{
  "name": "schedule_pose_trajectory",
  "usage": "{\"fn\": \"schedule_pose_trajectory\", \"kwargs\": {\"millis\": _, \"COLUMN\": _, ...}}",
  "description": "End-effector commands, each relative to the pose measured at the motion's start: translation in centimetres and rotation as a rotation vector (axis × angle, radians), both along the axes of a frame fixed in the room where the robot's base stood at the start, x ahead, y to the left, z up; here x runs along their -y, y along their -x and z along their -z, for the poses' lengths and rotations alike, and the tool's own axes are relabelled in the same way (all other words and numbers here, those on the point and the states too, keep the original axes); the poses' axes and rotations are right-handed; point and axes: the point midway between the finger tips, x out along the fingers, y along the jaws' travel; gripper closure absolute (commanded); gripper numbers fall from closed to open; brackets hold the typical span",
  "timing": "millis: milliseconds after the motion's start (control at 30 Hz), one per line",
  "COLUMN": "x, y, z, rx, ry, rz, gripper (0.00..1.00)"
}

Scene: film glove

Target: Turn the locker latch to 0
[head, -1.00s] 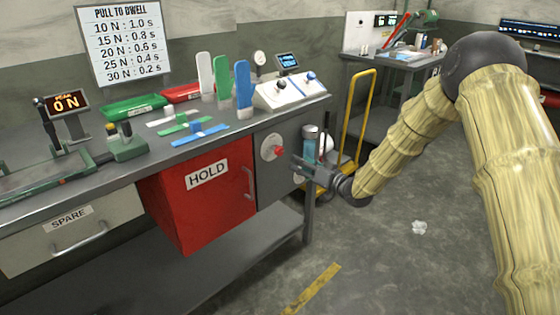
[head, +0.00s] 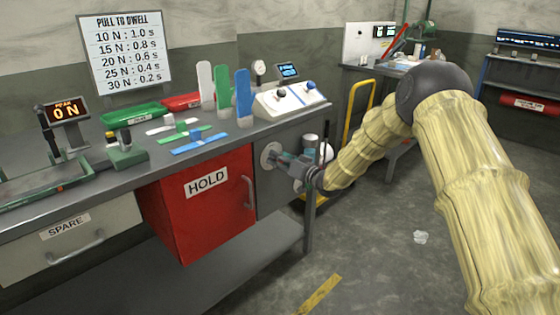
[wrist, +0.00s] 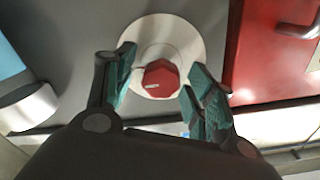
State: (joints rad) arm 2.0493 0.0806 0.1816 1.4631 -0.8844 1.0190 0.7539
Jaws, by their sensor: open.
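The locker latch is a red faceted knob (wrist: 161,77) on a round pale plate (wrist: 185,38), set in a grey panel right of the red HOLD door (head: 205,215). My gripper (wrist: 160,95) is open, with one teal-padded finger on each side of the knob in the wrist view. I cannot tell whether the pads touch it. A short light mark shows on the knob's face; no numbers are readable on the plate. In the head view my gripper (head: 276,158) covers the knob, and only the plate (head: 268,155) shows.
The door's handle (head: 248,192) is left of my gripper and also shows in the wrist view (wrist: 298,30). The bench top (head: 80,195) above holds coloured paddles and a control box (head: 290,98). A yellow cart (head: 350,120) stands behind my gripper. Floor in front is open.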

Motion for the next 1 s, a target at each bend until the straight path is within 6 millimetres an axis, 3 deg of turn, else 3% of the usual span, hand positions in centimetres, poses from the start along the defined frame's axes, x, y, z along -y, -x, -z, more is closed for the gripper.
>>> {"fn": "schedule_pose_trajectory", "kwargs": {"millis": 333, "x": -0.15, "y": -0.21, "z": 0.0, "rx": 0.0, "ry": 0.0, "rz": 0.001, "gripper": 0.47}}
{"fn": "schedule_pose_trajectory", "kwargs": {"millis": 500, "x": -0.13, "y": -0.2, "z": 0.01, "rx": 0.0, "ry": 0.0, "rz": 0.001, "gripper": 0.78}}
{"fn": "schedule_pose_trajectory", "kwargs": {"millis": 600, "x": -0.14, "y": -0.2, "z": 0.02, "rx": 0.0, "ry": 0.0, "rz": 0.001, "gripper": 0.92}}
{"fn": "schedule_pose_trajectory", "kwargs": {"millis": 1000, "x": -0.11, "y": -0.18, "z": 0.07, "rx": 0.048, "ry": 0.055, "rz": 0.001, "gripper": 0.92}}
